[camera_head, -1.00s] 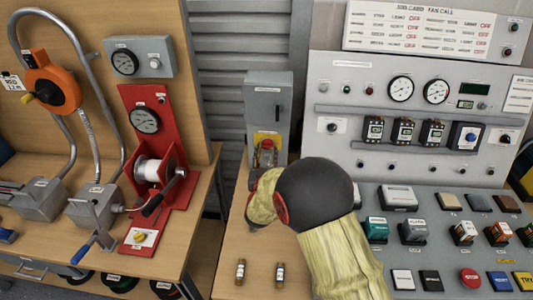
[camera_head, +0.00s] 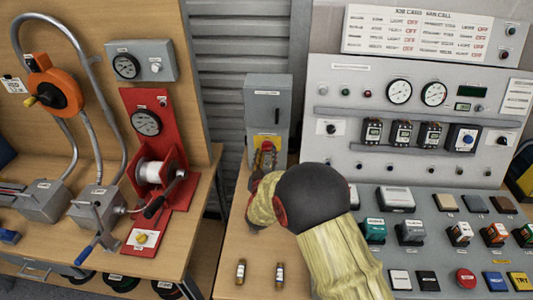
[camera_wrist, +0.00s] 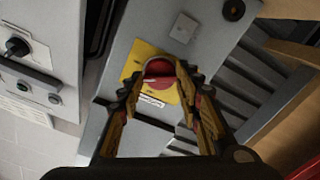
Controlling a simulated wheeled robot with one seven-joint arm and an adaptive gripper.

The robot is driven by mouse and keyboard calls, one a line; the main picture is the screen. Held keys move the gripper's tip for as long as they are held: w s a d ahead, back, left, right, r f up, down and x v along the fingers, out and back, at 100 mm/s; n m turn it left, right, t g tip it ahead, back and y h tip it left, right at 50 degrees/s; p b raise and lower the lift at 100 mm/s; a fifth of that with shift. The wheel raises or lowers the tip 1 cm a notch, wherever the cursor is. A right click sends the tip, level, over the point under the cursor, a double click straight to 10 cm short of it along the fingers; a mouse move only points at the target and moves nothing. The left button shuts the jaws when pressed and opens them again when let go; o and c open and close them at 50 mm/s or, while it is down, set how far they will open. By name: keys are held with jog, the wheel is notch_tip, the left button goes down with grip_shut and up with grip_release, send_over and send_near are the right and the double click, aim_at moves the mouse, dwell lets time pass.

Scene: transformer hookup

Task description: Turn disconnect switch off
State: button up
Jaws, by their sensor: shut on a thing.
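The disconnect switch is a grey upright box (camera_head: 266,105) with a yellow plate, standing at the back of the bench in the head view. In the wrist view its grey face (camera_wrist: 195,60) appears tilted, with a round red knob (camera_wrist: 159,70) on the yellow plate (camera_wrist: 134,66). My gripper (camera_wrist: 158,84) has one finger on each side of the knob and is shut on it. In the head view my gripper (camera_head: 264,158) is at the front of the box, and my wrist hides part of its lower end.
A sloped control console (camera_head: 440,230) with buttons and a gauge panel (camera_head: 420,125) stand close on the right. A left bench holds a red winch stand (camera_head: 146,105). A gap separates the benches.

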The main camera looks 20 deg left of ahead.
jog(key=n+p, duration=0.2)
jog(key=n, duration=0.4)
jog(key=shift+r+p, duration=0.2)
jog(key=shift+p, duration=0.1)
jog(key=n+p, duration=0.2)
jog(key=n, duration=0.4)
dwell(0.4)
jog(key=o, duration=1.1)
jog(key=shift+c, duration=0.2)
jog(key=shift+o, duration=0.5)
jog(key=shift+f, duration=0.1)
jog(key=shift+s, duration=0.1)
jog(key=v, duration=1.1)
jog(key=shift+s, duration=0.35)
